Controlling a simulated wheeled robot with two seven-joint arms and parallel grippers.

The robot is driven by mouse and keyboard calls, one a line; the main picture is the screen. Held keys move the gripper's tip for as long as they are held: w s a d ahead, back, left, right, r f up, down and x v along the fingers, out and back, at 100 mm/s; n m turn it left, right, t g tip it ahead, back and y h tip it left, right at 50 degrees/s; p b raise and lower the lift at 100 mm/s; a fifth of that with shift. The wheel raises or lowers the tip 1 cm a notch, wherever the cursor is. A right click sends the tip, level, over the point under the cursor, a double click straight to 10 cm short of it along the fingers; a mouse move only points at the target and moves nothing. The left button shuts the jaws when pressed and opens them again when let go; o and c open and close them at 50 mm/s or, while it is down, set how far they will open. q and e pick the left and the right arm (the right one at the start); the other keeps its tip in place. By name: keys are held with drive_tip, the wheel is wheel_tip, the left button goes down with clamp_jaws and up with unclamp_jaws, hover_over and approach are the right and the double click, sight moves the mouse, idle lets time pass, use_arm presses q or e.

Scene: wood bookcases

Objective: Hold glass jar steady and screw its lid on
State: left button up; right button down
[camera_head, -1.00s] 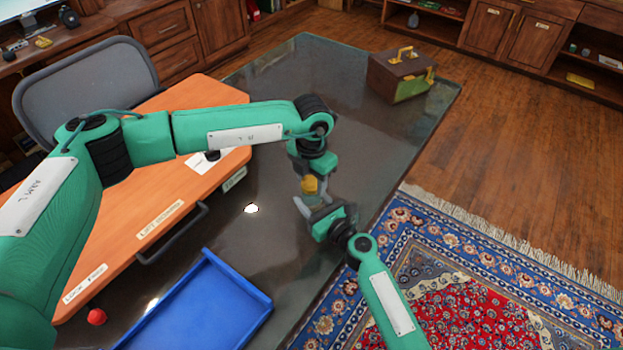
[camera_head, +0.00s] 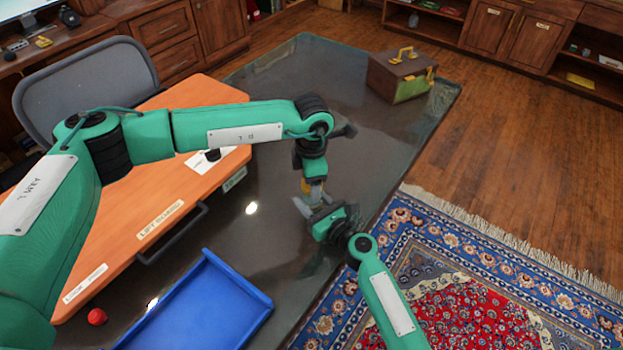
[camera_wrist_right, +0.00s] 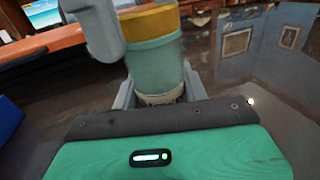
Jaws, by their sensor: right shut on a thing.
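The glass jar (camera_wrist_right: 155,65) stands upright in the right wrist view, with a pale label low on it. My right gripper (camera_wrist_right: 158,98) is shut on its lower part; in the head view this gripper (camera_head: 318,208) is low over the dark glass tabletop. The yellow lid (camera_wrist_right: 150,20) sits on top of the jar; only a sliver of yellow (camera_head: 306,186) shows in the head view. My left gripper (camera_head: 314,188) points down at the lid from above. One grey left finger is beside the lid's left edge in the wrist view; the other is hidden, so its grip is unclear.
A blue tray (camera_head: 205,305) lies at the front left of the glass table (camera_head: 290,85). A red ball (camera_head: 97,316) is near it. An orange desk board (camera_head: 130,220) is to the left. A brown and green box (camera_head: 398,75) stands at the back right. The table between is clear.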

use_arm(q)
drive_tip(key=shift+r, duration=2.25)
drive_tip(key=shift+c, duration=0.4)
drive_tip(key=n, duration=0.1)
drive_tip(key=r+n, duration=0.1)
drive_tip(key=n, duration=0.2)
drive_tip(key=shift+s+d+r, duration=0.1)
drive_tip(key=shift+d+r, duration=0.1)
drive_tip(key=shift+r, duration=0.1)
drive_tip(key=n, duration=0.1)
drive_tip(key=r+n, duration=0.1)
drive_tip(key=n, duration=0.2)
drive_tip(key=shift+a+r+n, duration=0.2)
drive_tip(key=shift+r+n, duration=0.1)
drive_tip(key=shift+r, duration=0.1)
drive_tip(key=shift+f, duration=4)
